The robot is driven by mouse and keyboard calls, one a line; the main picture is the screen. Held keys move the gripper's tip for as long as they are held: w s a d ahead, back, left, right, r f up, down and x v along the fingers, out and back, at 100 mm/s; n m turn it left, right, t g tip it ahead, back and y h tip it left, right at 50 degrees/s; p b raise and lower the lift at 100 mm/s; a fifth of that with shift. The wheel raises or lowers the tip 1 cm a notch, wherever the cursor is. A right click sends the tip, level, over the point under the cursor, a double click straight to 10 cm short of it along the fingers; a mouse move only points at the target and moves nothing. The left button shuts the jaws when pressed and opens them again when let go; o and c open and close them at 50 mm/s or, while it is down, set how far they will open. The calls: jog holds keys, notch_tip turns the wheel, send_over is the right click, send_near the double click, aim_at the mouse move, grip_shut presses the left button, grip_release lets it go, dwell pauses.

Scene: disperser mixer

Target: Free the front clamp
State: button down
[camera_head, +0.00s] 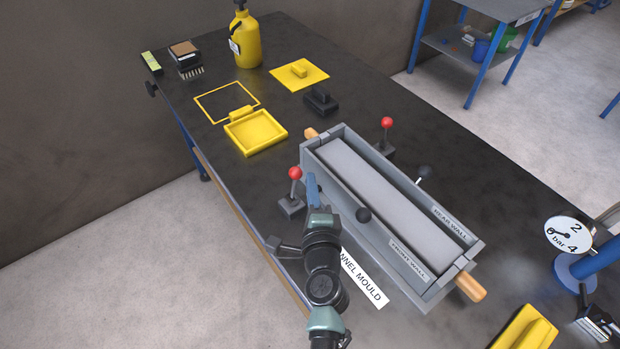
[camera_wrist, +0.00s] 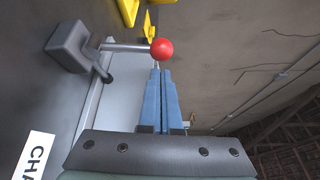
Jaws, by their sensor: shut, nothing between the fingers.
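The front clamp (camera_head: 291,206) is a grey block on the bench beside the front wall of the channel mould (camera_head: 395,256). Its lever stands up, leaning slightly, and ends in a red ball (camera_head: 295,173). In the wrist view, the red ball (camera_wrist: 162,49) shows just beyond my fingertips, with its metal rod running left to the grey clamp block (camera_wrist: 70,46). My gripper (camera_head: 311,178) has blue fingers, shut together and empty, close to the right of the ball in the head view. The wrist view also shows the gripper (camera_wrist: 160,73); whether the tips touch the ball I cannot tell.
A second red-ball clamp (camera_head: 387,124) stands behind the rear wall. Black ball knobs (camera_head: 364,214) (camera_head: 424,171) stick up by the mould's long walls. A yellow tray (camera_head: 257,133) and black hand tool (camera_head: 321,101) lie behind. A pressure gauge (camera_head: 568,235) stands at right.

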jog(key=shift+w+a+f, duration=0.15)
jog(key=shift+w, duration=0.9)
jog(key=shift+a+f+b, duration=0.1)
jog(key=shift+b, duration=0.4)
jog(key=shift+s+a+n+t+b, duration=0.35)
jog(key=shift+n+b, duration=0.25)
jog(key=shift+b, duration=0.55)
jog(key=shift+s+a+f+n+t+y+b, duration=0.4)
jog(key=shift+s+a+n+t+y+b, duration=1)
jog(key=shift+b, duration=3.2)
jog(key=shift+s+a+f+n+t+h+b, duration=0.2)
jog(key=shift+a+n+b, duration=0.75)
jog(key=shift+n+b, duration=2.5)
jog(key=shift+s+a+f+n+t+y+b, duration=0.6)
jog(key=shift+s+a+b, duration=0.45)
jog(key=shift+b, duration=4.7)
jog(key=shift+a+f, duration=0.1)
jog(key=shift+a, duration=0.05)
